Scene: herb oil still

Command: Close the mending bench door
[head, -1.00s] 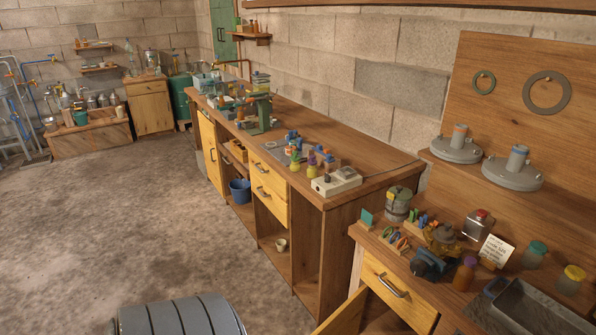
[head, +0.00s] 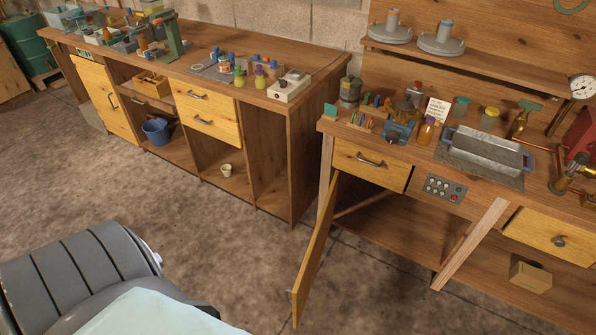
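A wooden door (head: 316,252) stands open on the nearer bench (head: 340,128) at the right of the head view. It hangs below the bench's left end, swung out over the floor and seen almost edge-on. The space behind it is open, with a low shelf (head: 400,235) inside. On the longer bench (head: 300,60) at the left, a yellow door (head: 103,98) with a dark handle looks shut. Neither of my grippers is in view.
Above the open door is a shut drawer (head: 370,164). A slanted leg (head: 470,243) stands to the right, and a small wooden box (head: 530,277) lies on the low shelf. Bare concrete floor (head: 215,235) is clear left of the door.

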